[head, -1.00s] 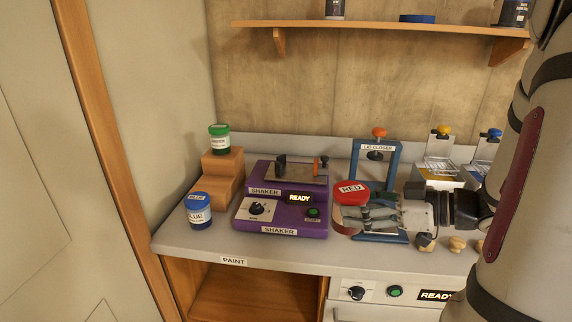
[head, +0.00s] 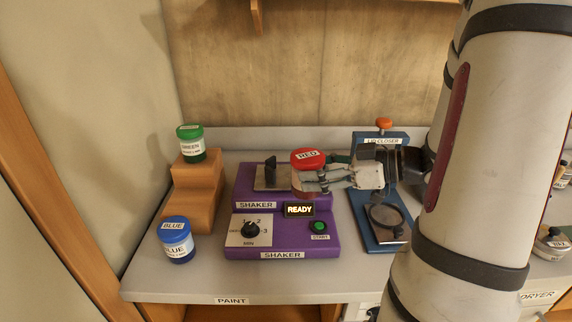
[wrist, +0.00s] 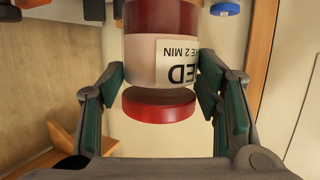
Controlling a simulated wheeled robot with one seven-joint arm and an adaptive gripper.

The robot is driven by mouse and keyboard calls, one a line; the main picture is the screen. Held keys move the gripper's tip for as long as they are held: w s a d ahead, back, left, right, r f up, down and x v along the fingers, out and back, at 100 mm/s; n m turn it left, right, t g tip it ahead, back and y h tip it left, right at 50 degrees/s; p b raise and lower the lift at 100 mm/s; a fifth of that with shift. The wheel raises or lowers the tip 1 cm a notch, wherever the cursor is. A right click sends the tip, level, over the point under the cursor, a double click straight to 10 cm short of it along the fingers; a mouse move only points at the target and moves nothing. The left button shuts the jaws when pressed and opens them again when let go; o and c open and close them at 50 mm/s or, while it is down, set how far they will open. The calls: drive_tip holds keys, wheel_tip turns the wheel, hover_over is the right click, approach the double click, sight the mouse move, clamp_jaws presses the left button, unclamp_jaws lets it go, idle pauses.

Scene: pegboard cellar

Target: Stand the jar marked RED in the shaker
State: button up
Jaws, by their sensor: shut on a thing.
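The RED jar (head: 308,158) has a red lid with a RED label. In the wrist view the jar (wrist: 150,62) shows a white label and sits between the fingers. My gripper (head: 318,180) is shut on it, coming in from the right, and its fingers (wrist: 170,98) also show in the wrist view. The jar looks upright, over or at the right part of the shaker's top plate; I cannot tell if it touches. The purple shaker (head: 328,248) has a dial, a START button and a display reading READY. Its black clamp post (head: 270,172) shows left of the jar; the jar and gripper hide the plate's right part.
A GREEN jar (head: 191,143) stands on wooden steps (head: 198,190) at the left, with a BLUE jar (head: 177,240) in front. The blue lid closer (head: 378,232) stands right of the shaker, partly behind my arm. Bare bench top lies in front of the shaker.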

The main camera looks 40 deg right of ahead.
drive_tip(key=shift+w+d+f+b, duration=0.35)
drive_tip(key=shift+w+d+f, duration=0.4)
drive_tip(key=shift+w, duration=1.55)
drive_tip(key=shift+w+d+f+b, duration=0.35)
drive_tip(key=shift+w+d+f, duration=0.4)
drive_tip(key=shift+w, duration=1.5)
drive_tip(key=shift+w+d+f+b, duration=0.45)
drive_tip(key=shift+w+f, duration=0.5)
drive_tip(key=shift+w, duration=1.35)
drive_tip(key=shift+d, duration=0.1)
drive_tip(key=o, duration=1.6)
drive_tip(key=shift+f, duration=0.1)
